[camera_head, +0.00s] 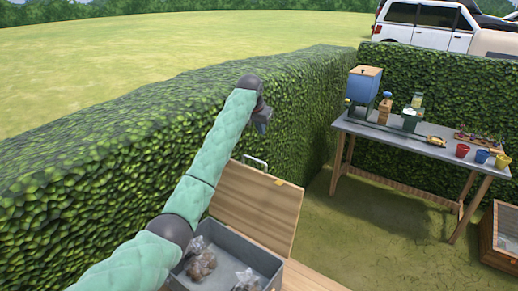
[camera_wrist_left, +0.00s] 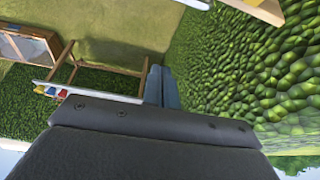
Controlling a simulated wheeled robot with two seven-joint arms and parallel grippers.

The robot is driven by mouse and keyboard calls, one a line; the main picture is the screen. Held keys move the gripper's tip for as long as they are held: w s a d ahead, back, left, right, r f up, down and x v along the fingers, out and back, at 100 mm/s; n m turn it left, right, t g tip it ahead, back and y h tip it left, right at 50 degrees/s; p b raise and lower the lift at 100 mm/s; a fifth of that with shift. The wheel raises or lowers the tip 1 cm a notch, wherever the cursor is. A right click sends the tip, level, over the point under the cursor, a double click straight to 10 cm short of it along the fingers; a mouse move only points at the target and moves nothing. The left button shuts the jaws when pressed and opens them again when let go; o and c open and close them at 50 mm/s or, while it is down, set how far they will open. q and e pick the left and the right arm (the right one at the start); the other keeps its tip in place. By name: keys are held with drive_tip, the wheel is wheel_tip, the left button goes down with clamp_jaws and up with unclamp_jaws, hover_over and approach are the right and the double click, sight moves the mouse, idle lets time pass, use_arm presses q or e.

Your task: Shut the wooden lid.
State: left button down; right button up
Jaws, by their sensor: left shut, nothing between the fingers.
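The wooden lid (camera_head: 255,203) stands open and raised in the head view, tilted back at the far side of a grey box (camera_head: 262,258). A metal handle (camera_head: 256,162) shows at its top edge. The box holds lumpy brown items in clear wrapping (camera_head: 201,262). My left arm reaches over the left side of the box. My left gripper (camera_head: 262,126) is above and behind the lid's upper edge, close to the hedge, and looks apart from the lid. Its shut fingers also show in the left wrist view (camera_wrist_left: 162,88), with nothing between them. My right gripper is not in view.
A tall hedge (camera_head: 90,170) runs along the left and behind the lid. A grey-topped table (camera_head: 400,131) with a blue hopper (camera_head: 363,86) and colored cups stands at the back right. A wooden framed box (camera_head: 500,238) sits at the right edge. Open ground lies between.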

use_arm(q)
wheel_tip(320, 180, down, 10)
drive_tip(key=s, duration=0.2)
drive_tip(key=shift+s+a+m+g, duration=0.15)
drive_tip(key=shift+a+m+g, duration=0.15)
drive_tip(key=shift+a+g, duration=0.15)
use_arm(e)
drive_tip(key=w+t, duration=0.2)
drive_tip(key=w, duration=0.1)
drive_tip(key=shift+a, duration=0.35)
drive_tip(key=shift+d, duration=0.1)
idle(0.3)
